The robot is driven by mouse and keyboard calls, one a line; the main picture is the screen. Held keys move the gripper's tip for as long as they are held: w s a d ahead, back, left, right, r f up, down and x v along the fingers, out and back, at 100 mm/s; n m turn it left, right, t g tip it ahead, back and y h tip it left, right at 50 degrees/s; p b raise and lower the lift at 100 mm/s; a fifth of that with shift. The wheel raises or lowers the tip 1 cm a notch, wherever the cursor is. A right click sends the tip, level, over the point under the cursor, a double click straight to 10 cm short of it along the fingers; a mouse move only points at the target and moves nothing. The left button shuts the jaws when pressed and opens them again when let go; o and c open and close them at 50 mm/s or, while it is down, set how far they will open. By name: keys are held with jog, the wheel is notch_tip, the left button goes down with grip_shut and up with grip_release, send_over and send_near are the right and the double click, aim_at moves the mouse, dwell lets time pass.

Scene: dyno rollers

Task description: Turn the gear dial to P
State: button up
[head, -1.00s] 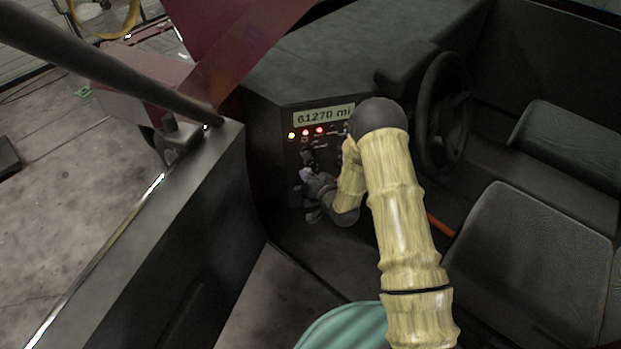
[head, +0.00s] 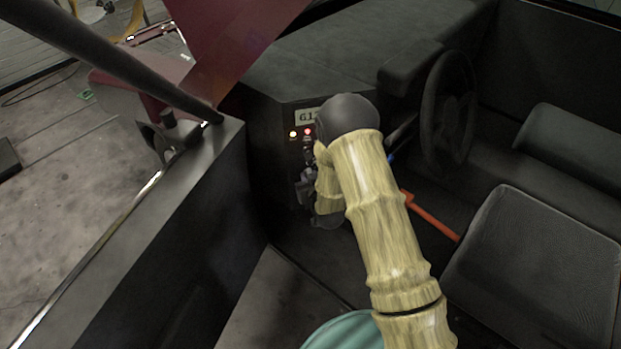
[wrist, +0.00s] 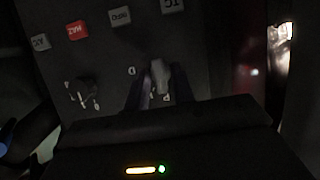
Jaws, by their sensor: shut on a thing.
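My gripper (wrist: 158,90) is shut on a pale grey knob (wrist: 159,72) on the dark control panel (wrist: 205,60) in the wrist view. The knob stands between the two dark fingers and points roughly up and down in the picture. In the head view my arm covers the right part of the panel (head: 268,170), and the gripper and knob are mostly hidden at the panel's face.
A row of labelled buttons, one of them red (wrist: 76,30), lies above the knobs in the wrist view. In the head view the steering wheel (head: 447,110), an orange lever (head: 432,215) and a seat (head: 545,255) are to the right. The door (head: 150,260) is at the left.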

jog(key=shift+f, duration=0.1)
jog(key=o, duration=0.7)
jog(key=shift+s, duration=0.1)
jog(key=p+v, duration=0.8)
jog(key=v, duration=0.9)
jog(key=shift+d+r, duration=0.1)
jog(key=shift+r, duration=0.15)
jog(key=shift+f, duration=0.1)
